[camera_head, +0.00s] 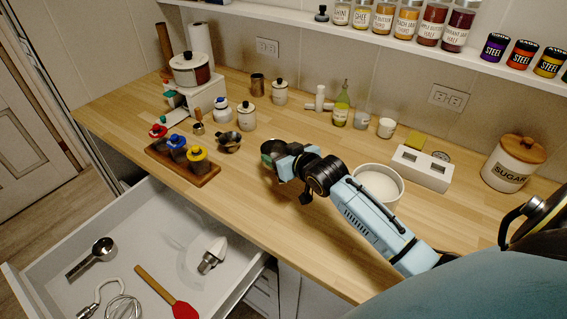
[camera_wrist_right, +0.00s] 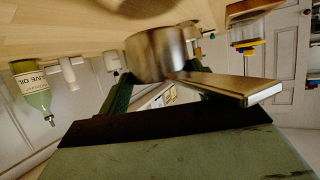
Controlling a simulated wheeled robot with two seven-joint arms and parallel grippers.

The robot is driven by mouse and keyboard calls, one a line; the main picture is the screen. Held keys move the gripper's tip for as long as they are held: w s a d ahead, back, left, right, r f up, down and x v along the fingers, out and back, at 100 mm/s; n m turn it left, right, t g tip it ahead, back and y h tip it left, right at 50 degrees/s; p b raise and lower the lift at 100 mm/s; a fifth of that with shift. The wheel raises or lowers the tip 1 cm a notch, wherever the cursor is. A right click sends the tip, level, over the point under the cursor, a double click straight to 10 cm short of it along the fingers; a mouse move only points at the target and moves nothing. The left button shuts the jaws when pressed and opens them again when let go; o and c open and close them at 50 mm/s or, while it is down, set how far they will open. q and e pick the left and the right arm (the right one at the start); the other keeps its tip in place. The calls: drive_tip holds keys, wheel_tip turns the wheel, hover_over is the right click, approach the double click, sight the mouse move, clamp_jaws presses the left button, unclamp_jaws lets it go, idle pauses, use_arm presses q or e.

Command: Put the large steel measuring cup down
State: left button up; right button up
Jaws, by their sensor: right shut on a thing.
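My right gripper (camera_head: 272,157) is over the middle of the wooden counter, near its front edge. It is shut on the large steel measuring cup, whose round body (camera_wrist_right: 155,54) shows large between the green fingers in the right wrist view. Its flat handle points to the right in that view. In the head view the cup is mostly hidden by the gripper. The cup is close to the counter surface; I cannot tell whether it touches. My left gripper is not in view.
A dark metal cup (camera_head: 229,143) and a spice rack (camera_head: 208,178) stand to the left. A white bowl (camera_head: 398,173) is right of the gripper. Canisters and bottles line the back. An open drawer (camera_head: 160,212) holds utensils below. Bare counter (camera_head: 295,225) lies in front.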

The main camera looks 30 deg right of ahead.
drive_tip(key=shift+f, duration=1.75)
drive_tip(key=o, duration=1)
drive_tip(key=shift+f, duration=0.15)
drive_tip(key=shift+r, duration=0.25)
drive_tip(key=v, duration=0.7)
drive_tip(key=shift+s, duration=0.25)
